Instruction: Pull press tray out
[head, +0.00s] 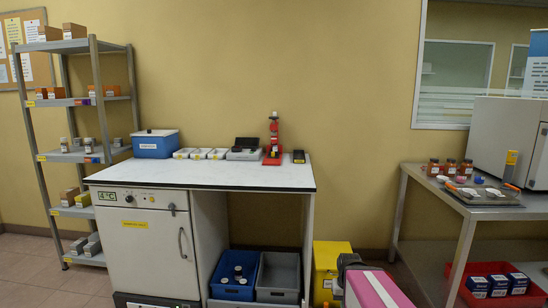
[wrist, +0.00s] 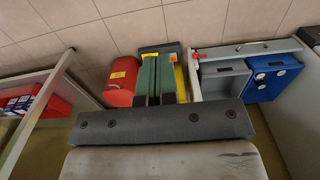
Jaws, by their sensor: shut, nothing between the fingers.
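My gripper (wrist: 157,66) shows in the wrist view with its two green fingers together and nothing between them. It points down toward the floor, in front of a yellow container, and touches nothing that I can make out. A red and black upright device (head: 274,136), perhaps the press, stands at the back right of the white-topped bench (head: 215,176) in the head view. I cannot make out a separate press tray on it. My gripper is apart from this device, low down beside the bench's right end.
Blue (head: 233,275) and grey (head: 278,277) crates sit under the bench. A yellow bin (head: 326,262) stands right of it. A red bin (wrist: 122,82) shows in the wrist view. A metal table (head: 500,212) with jars and a tray of tools (head: 482,195) stands right.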

